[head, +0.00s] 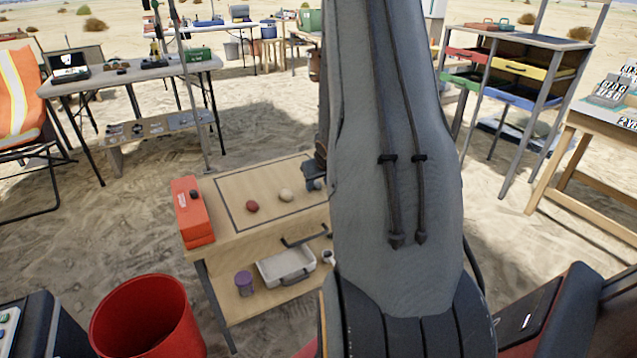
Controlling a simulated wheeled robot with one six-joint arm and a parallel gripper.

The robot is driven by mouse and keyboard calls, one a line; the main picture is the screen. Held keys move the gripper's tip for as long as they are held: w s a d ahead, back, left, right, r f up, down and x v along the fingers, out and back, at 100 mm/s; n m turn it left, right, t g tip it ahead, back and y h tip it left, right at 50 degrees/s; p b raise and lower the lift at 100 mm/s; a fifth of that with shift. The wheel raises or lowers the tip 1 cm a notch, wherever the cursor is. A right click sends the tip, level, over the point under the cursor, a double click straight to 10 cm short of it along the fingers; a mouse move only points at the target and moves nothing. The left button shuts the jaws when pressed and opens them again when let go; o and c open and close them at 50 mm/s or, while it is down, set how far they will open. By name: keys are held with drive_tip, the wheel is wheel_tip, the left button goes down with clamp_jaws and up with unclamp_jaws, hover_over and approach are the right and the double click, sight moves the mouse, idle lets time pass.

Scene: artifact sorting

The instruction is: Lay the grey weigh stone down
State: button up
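My gripper (313,172) shows only in part as a dark shape at the left edge of my own arm, above the right part of a wooden table top (234,232). A small blue-grey rounded thing (317,185), which looks like the grey weigh stone, shows just under the gripper. My arm hides its right side. I cannot tell whether the fingers are shut on it or whether it touches the table. A dark red stone (252,206) and a cream stone (286,195) lie apart inside a dark outlined rectangle on the table top.
A red-orange box (192,222) stands at the table's left end. The lower shelf holds a purple jar (244,283), a white tray (271,276) and a white mug (327,257). A red bucket (147,325) stands front left. My arm hides the table's right end.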

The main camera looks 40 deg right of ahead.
drive_tip(key=shift+s+r, duration=0.15)
drive_tip(key=shift+r, duration=0.25)
drive_tip(key=p+v, duration=0.4)
drive_tip(key=v, duration=0.7)
drive_tip(key=s+a+r+g+y, duration=0.1)
drive_tip(key=s+a+r+g, duration=0.1)
drive_tip(key=s+a, duration=0.3)
drive_tip(key=s+a+r+g+y, duration=0.1)
drive_tip(key=s+a+r, duration=0.3)
drive_tip(key=a, duration=1)
drive_tip(key=s+a+r+n+g, duration=0.1)
drive_tip(key=s+a+r+g, duration=0.2)
drive_tip(key=s+a, duration=0.5)
drive_tip(key=shift+s+a+y, duration=0.25)
drive_tip(key=shift+a+y, duration=0.15)
drive_tip(key=shift+a, duration=0.35)
